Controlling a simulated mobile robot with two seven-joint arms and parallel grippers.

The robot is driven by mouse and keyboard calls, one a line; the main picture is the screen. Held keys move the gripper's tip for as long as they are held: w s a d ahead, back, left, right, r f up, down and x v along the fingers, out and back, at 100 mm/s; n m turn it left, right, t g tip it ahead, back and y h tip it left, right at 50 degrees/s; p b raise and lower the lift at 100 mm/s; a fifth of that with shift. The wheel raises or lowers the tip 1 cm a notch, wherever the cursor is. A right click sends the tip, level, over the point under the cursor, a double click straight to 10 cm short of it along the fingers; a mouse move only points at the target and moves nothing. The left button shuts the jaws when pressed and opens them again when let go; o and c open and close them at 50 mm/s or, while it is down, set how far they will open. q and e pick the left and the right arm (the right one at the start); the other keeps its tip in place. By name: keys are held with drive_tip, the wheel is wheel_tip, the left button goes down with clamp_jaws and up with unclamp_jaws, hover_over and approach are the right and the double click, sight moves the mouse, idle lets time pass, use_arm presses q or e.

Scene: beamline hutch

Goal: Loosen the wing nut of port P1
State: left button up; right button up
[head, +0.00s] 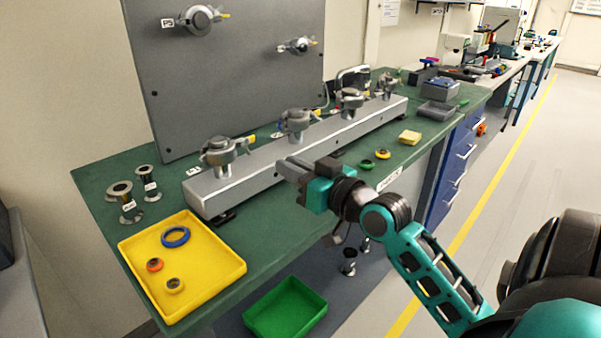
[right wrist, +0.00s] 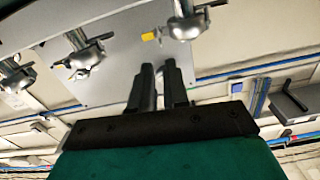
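A grey rail (head: 262,160) on the green bench carries a row of several metal ports with clamps and wing nuts. The nearest port (head: 218,152) is at the rail's left end; another port (head: 297,122) follows to its right. The port labels are too small to read, so I cannot tell which is P1. My right gripper (head: 287,170) is in front of the rail, apart from the ports. In the right wrist view its two fingers (right wrist: 159,88) stand slightly apart with nothing between them. My left gripper is not in view.
A yellow tray (head: 215,283) with rings sits at the bench's front left, beside small flanged fittings (head: 122,195). A green bin (head: 285,310) is below the bench edge. Loose rings (head: 382,154) and a yellow block (head: 410,137) lie right of the gripper.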

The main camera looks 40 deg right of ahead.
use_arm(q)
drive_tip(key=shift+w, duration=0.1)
use_arm(e)
drive_tip(key=shift+s, duration=0.95)
